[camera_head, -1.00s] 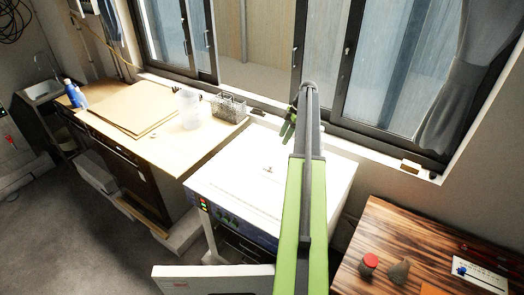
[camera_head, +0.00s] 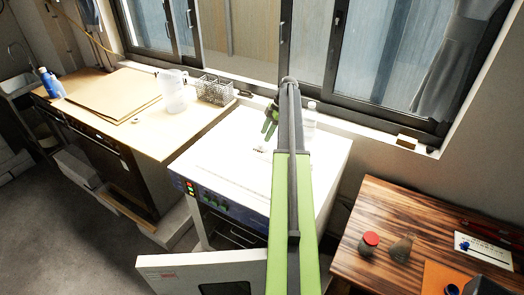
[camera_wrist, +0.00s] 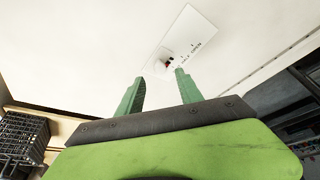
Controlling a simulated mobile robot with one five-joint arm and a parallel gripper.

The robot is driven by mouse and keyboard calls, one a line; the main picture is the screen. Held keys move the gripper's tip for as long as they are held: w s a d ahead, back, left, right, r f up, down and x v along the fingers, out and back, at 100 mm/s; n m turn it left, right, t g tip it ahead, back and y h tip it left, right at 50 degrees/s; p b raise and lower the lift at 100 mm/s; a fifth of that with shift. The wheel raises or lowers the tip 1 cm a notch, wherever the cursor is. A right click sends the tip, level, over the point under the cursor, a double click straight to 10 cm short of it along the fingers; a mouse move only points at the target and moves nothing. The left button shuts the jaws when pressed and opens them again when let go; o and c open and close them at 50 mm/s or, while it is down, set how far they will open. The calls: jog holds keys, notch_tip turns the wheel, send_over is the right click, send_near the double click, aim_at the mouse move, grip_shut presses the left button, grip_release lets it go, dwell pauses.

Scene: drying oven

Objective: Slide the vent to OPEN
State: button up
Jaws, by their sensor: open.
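The drying oven (camera_head: 205,165) has a white top, and its front door (camera_head: 165,270) stands open. The vent shows in the wrist view as a white label plate (camera_wrist: 192,38) with small lettering and a small dark and red knob (camera_wrist: 168,65) near its end. In the head view the vent (camera_head: 258,149) is a tiny mark on the oven top. My gripper (camera_wrist: 160,76) is open and empty, its two green fingers apart just short of the knob. In the head view my gripper (camera_head: 270,122) is above the rear of the oven top. The slide's position is unclear.
A wire basket (camera_head: 215,89) and a clear jug (camera_head: 174,92) stand on the left bench. A clear bottle (camera_head: 309,118) is behind my arm. A wooden table (camera_head: 362,215) at right holds a red-lidded jar (camera_head: 369,243) and a brown flask (camera_head: 401,247). The window is behind the oven.

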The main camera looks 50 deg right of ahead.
aim_at(261, 144)
jog(key=b+x, duration=0.3)
jog(key=x, duration=0.2)
grip_shut()
dwell(1.3)
